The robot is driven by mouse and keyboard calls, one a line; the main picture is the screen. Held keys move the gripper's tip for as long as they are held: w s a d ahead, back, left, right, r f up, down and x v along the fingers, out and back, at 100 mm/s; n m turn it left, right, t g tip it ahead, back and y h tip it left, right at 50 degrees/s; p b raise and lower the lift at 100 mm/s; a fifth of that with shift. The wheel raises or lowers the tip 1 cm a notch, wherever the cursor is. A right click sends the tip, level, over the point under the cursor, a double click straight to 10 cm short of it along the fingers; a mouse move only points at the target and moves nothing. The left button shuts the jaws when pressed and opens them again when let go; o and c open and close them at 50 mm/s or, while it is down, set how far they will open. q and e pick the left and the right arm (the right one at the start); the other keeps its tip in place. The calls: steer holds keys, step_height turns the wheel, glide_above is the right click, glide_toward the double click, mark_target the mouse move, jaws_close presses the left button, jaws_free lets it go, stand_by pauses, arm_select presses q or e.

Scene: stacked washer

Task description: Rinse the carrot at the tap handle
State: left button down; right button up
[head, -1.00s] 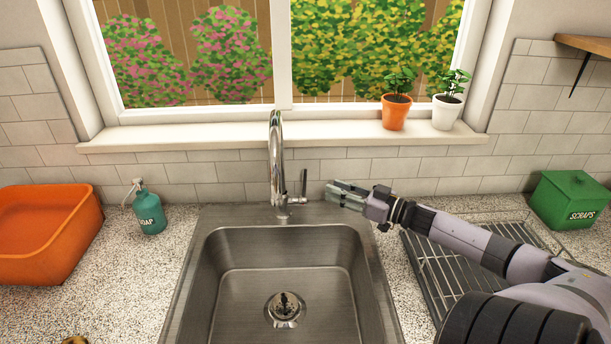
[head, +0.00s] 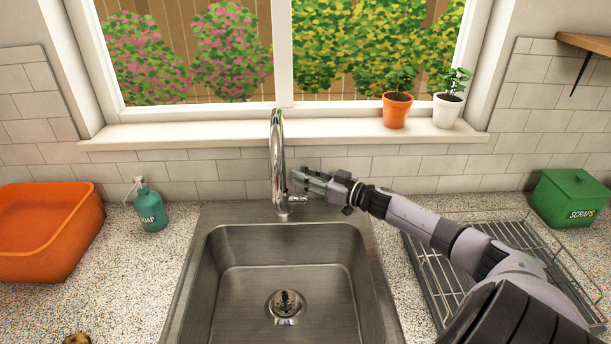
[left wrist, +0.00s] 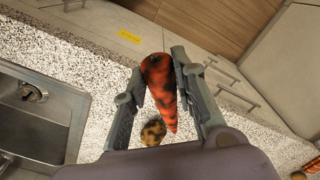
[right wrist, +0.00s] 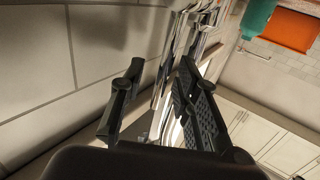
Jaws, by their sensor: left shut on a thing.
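The carrot (left wrist: 158,82), orange with dark dirt patches, is between the fingers of my left gripper (left wrist: 158,72) in the left wrist view. That gripper is shut on it, over the counter left of the sink; neither shows in the head view. The chrome tap (head: 276,155) stands behind the sink (head: 240,282); no water shows. My right gripper (head: 300,180) is at the tap handle on the tap's right side and hides most of it. In the right wrist view its fingers (right wrist: 160,78) are apart, with chrome parts beyond and between them; contact is unclear.
A speckled potato (left wrist: 153,131) lies on the counter, its edge also showing in the head view (head: 77,339). An orange tub (head: 48,240) and teal soap bottle (head: 150,210) stand left. A wire drying rack (head: 437,285) and green scraps box (head: 572,200) are right.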

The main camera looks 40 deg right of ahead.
jaws_close()
stand_by(0.4)
stand_by(0.5)
